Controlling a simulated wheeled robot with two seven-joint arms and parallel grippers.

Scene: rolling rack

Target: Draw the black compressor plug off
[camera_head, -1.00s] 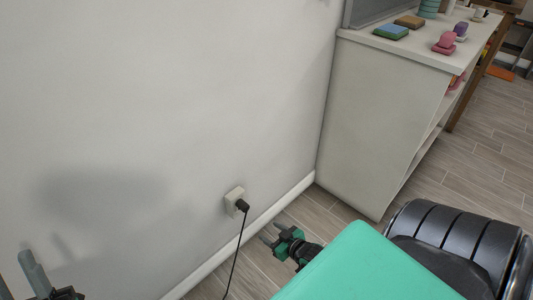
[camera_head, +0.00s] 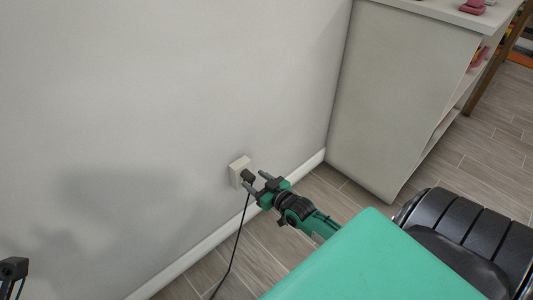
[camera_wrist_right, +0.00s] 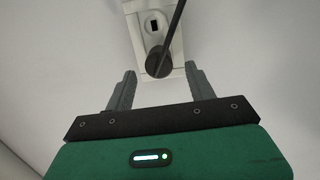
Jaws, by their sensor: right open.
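The black compressor plug (camera_head: 247,175) sits in the pale wall outlet (camera_head: 236,170), low on the wall. Its black cord (camera_head: 235,243) hangs down to the floor. In the right wrist view the plug (camera_wrist_right: 158,64) shows in the outlet plate (camera_wrist_right: 178,47), with the cord crossing in front and another socket above it. My right gripper (camera_head: 256,182) is open close to the plug; its two fingers (camera_wrist_right: 158,92) lie either side of the plug's line, and the plug appears just beyond the fingertips. My left gripper (camera_head: 12,280) shows only partly at the lower left edge.
A white shelf cabinet (camera_head: 395,100) stands against the wall to the right, with a pink item (camera_head: 474,6) on top. A white baseboard (camera_head: 215,238) runs along the wall foot. The wall around the outlet is bare.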

